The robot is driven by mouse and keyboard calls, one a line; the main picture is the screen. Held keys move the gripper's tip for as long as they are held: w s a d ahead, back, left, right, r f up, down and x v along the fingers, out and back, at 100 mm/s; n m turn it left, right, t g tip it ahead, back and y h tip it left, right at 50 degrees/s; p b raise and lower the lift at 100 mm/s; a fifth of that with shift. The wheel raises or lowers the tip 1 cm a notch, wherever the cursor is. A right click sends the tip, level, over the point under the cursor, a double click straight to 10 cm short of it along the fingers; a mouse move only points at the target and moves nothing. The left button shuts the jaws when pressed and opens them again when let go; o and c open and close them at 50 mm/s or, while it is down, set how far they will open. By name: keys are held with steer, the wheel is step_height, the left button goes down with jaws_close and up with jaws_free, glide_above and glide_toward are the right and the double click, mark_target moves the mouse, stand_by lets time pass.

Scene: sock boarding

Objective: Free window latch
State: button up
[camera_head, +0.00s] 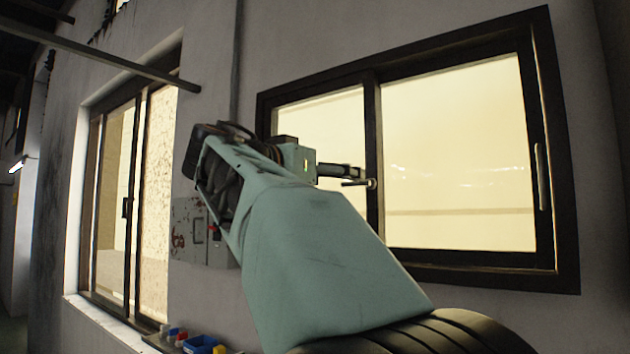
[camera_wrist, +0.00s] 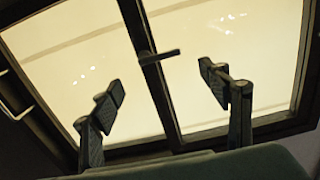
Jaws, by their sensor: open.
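The window latch (camera_head: 358,183) is a short lever on the dark middle upright of the right-hand window. In the wrist view, the latch (camera_wrist: 158,55) is a dark lever lying across the upright, with its longer end to the right. My gripper (camera_wrist: 163,90) is open and empty, one finger on each side of the upright. The latch appears between and beyond the fingertips, with no contact visible. In the head view, my gripper (camera_head: 350,171) is close to the latch, and the fingers partly overlap it. The exact gap cannot be told.
The dark-framed window (camera_head: 568,200) has a long pull handle (camera_head: 541,177) on its right side. A second window (camera_head: 127,208) is at left. A grey wall box (camera_head: 188,232) hangs between them. Coloured bins (camera_head: 200,344) stand low at left. A bar (camera_head: 110,58) crosses at upper left.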

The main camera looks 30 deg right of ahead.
steer(key=shift+v, duration=2.7)
